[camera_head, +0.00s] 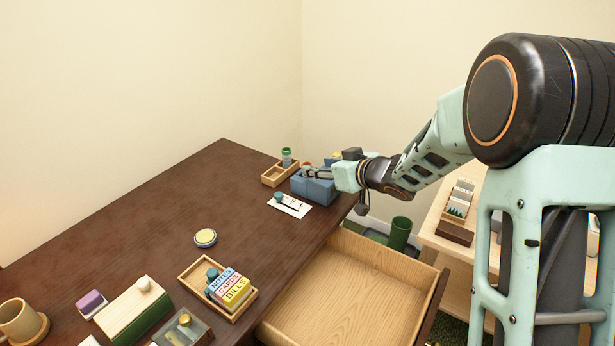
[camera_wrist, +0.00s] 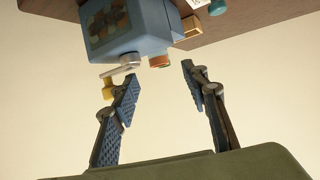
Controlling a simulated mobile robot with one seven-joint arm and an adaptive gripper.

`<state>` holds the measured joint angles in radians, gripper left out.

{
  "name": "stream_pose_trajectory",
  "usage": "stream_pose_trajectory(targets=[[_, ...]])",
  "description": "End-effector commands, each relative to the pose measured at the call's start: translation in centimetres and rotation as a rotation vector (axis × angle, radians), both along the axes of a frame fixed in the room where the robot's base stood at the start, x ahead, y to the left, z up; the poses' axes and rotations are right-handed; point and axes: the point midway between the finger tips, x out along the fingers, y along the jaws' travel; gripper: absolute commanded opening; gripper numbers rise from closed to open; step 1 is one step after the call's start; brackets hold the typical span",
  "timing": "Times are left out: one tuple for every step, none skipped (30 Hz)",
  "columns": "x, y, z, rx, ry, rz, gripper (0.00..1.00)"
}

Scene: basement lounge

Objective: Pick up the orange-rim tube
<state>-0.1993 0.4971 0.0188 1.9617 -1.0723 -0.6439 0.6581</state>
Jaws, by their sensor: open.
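My gripper (camera_head: 318,173) reaches over the blue box (camera_head: 313,188) at the far right corner of the dark table. In the wrist view the gripper (camera_wrist: 160,74) is open, and nothing is held between its blue-padded fingers. In the head view I cannot make out an orange rim. A green-rim tube (camera_head: 286,157) stands in a small wooden tray (camera_head: 270,180).
A metal crank with a yellow knob (camera_wrist: 108,88) sits close to the left finger. A white card (camera_head: 289,206) lies before the box. An open, empty drawer (camera_head: 340,295) juts out below. A dark green bin (camera_head: 400,233) and side shelf (camera_head: 470,245) stand right.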

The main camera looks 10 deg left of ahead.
Motion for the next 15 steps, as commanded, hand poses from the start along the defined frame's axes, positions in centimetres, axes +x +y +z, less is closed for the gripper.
stream_pose_trajectory(targets=[[0.5,0.6,-0.6,0.000,0.000,0.001,0.42],[0.7,0.8,-0.7,0.000,0.000,0.000,0.42],[1.0,1.1,-0.8,0.000,0.000,-0.001,0.42],[1.1,1.2,-0.9,0.000,0.000,-0.001,0.42],[1.2,1.3,-1.0,-0.001,0.000,-0.001,0.42],[1.4,1.4,-1.1,-0.001,0.001,-0.002,0.42],[1.5,1.6,-1.1,-0.001,0.000,-0.002,0.42],[1.6,1.7,-1.2,-0.001,0.000,-0.002,0.42],[1.9,2.1,-1.4,-0.001,-0.001,-0.002,0.42],[2.2,2.3,-1.7,-0.001,0.000,-0.002,0.42],[2.4,2.7,-2.0,-0.001,0.000,-0.001,0.42],[2.8,3.2,-2.3,-0.001,-0.001,0.000,0.42],[3.1,3.6,-2.5,-0.001,-0.001,0.000,0.42],[3.4,3.8,-2.7,-0.001,0.000,-0.001,0.42],[3.8,4.1,-2.9,-0.001,0.000,-0.002,0.42]])
